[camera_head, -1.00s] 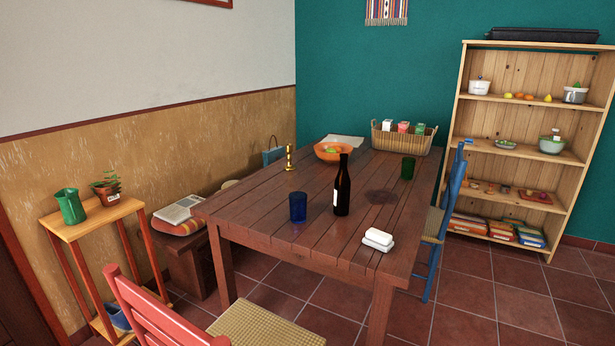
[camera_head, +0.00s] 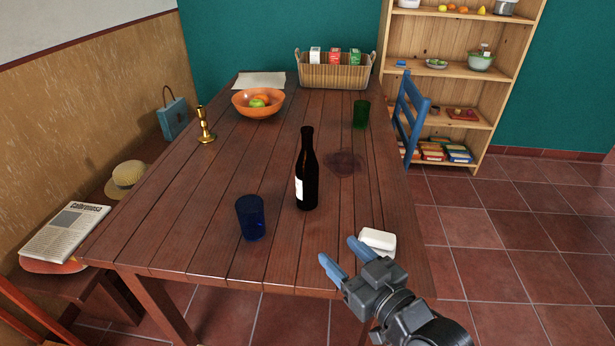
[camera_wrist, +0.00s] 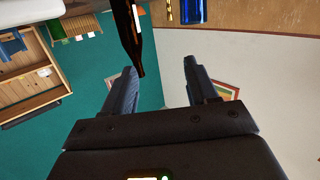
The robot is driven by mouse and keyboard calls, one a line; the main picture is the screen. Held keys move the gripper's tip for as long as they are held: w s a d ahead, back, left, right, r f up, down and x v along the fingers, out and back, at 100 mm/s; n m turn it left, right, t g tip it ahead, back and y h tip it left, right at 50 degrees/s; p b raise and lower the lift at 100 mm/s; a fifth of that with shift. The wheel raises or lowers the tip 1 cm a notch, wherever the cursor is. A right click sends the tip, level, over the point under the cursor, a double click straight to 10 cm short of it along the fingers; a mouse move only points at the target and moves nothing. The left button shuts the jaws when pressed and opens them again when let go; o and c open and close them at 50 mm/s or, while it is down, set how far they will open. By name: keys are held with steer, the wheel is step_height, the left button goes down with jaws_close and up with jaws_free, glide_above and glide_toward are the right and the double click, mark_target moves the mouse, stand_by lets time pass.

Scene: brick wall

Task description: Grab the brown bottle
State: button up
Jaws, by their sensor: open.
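The brown bottle (camera_head: 306,176) is dark, with a pale label, and stands upright on the wooden table (camera_head: 215,215). My gripper (camera_head: 341,253) is at the table's front right edge, to the right of the bottle and nearer the camera. Its blue-grey fingers are apart with nothing between them. In the wrist view, which looks upside down, the bottle (camera_wrist: 128,35) hangs from the top edge with its neck pointing down. There it lies just left of and beyond the gap between the fingers (camera_wrist: 160,85), and its base is cut off.
A blue glass (camera_head: 251,217) stands left of the bottle, and a white block (camera_head: 377,239) lies beside my gripper. A green glass (camera_head: 361,114), an orange fruit bowl (camera_head: 258,104), a brass candlestick (camera_head: 205,125) and a basket (camera_head: 335,74) stand farther back. A blue chair (camera_head: 411,112) is at right.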

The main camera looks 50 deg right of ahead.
steer(key=w+d+r+m+h, duration=0.1)
steer(key=w+d+r, duration=0.4)
steer(key=w, duration=0.5)
steer(key=h+p, duration=0.1)
glide_toward(310, 143)
steer(key=x, duration=0.4)
steer(key=shift+w+d+f+m+t, duration=0.2)
steer(key=shift+w+m+t, duration=0.15)
steer(key=shift+w, duration=0.25)
steer(key=shift+p+x, duration=0.75)
steer(key=shift+x, duration=2.4)
steer(key=shift+c, duration=0.3)
jaws_close()
